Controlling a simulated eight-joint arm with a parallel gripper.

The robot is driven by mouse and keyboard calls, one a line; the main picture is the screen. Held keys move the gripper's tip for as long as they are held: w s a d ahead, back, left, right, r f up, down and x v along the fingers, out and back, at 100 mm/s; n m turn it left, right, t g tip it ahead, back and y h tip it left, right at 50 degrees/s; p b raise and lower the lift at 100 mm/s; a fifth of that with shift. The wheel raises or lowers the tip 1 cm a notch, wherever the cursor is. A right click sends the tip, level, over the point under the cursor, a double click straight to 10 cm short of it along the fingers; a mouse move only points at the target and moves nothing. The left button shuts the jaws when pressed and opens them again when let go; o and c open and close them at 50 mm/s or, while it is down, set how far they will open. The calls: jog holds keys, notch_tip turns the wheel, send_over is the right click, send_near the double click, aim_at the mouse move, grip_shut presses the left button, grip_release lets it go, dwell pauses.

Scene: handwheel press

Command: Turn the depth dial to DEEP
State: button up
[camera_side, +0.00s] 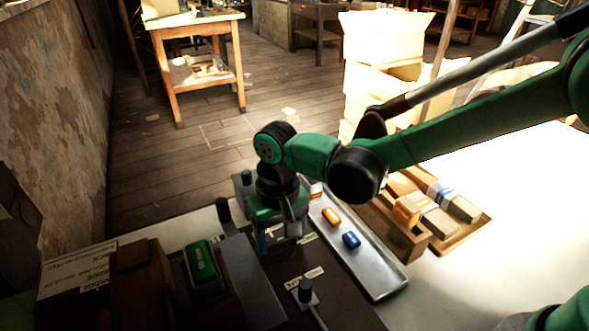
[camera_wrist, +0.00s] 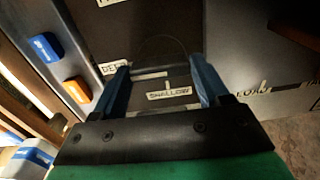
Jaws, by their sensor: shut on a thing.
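My gripper (camera_side: 281,236) points down over the dark press panel in the side view. In the wrist view its two blue fingers (camera_wrist: 160,66) are apart, closed on the sides of the dark depth dial (camera_wrist: 162,55). The dial is hard to make out against the dark panel; a pale bar shows between the fingers. The SHALLOW label (camera_wrist: 170,92) lies between the fingers, nearer the palm. The DEEP label (camera_wrist: 112,67) lies just left of the left fingertip. In the side view my gripper hides the dial, and I cannot tell its exact setting.
A metal tray (camera_side: 375,278) with orange (camera_side: 331,215) and blue (camera_side: 351,240) blocks lies right of the panel. Beyond it stands a wooden box (camera_side: 425,243) of blocks. A green-topped part (camera_side: 201,261) is at left.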

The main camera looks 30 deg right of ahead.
aim_at(281, 239)
dwell(0.3)
jog(key=o, duration=1.3)
jog(key=shift+r, duration=2.85)
jog(key=shift+d+r, duration=0.15)
jog(key=shift+d, duration=0.1)
jog(key=s+d+r+t, duration=0.1)
jog(key=s+d+t, duration=0.1)
jog(key=d, duration=0.4)
jog(key=s+d+r+t, duration=0.2)
jog(key=d, duration=0.4)
jog(key=s+d+r+t, duration=0.2)
jog(key=d, duration=0.3)
jog(key=shift+d+t, duration=0.3)
jog(key=shift+d, duration=0.1)
jog(key=shift+s+d+f+t, duration=0.3)
jog(key=shift+s+d, duration=0.1)
jog(key=shift+d, duration=0.15)
